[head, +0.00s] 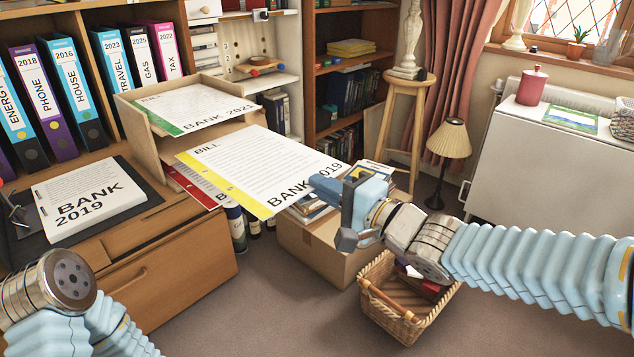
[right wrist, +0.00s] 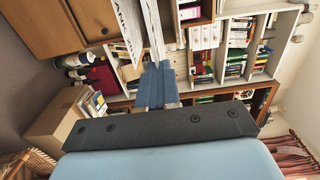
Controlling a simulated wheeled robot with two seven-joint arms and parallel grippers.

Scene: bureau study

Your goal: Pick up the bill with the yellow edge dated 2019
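The bill with the yellow edge (head: 262,168) reads BILL and BANK 2019, its year partly covered by my finger. It lies flat in the air in front of the letter tray (head: 150,140), its far left part near the tray's opening. My right gripper (head: 335,188) is shut on its right corner. In the right wrist view the blue fingers (right wrist: 157,85) are together on a white sheet seen edge-on. Red-edged papers (head: 195,186) show below the bill. Of my left arm only a wrist part shows.
A stack marked BANK 2019 (head: 85,200) lies on a dark desk mat at left. Binders (head: 75,90) stand behind. A cardboard box (head: 320,250) with books and a wicker basket (head: 405,300) stand on the floor below my right gripper. Open floor lies in front.

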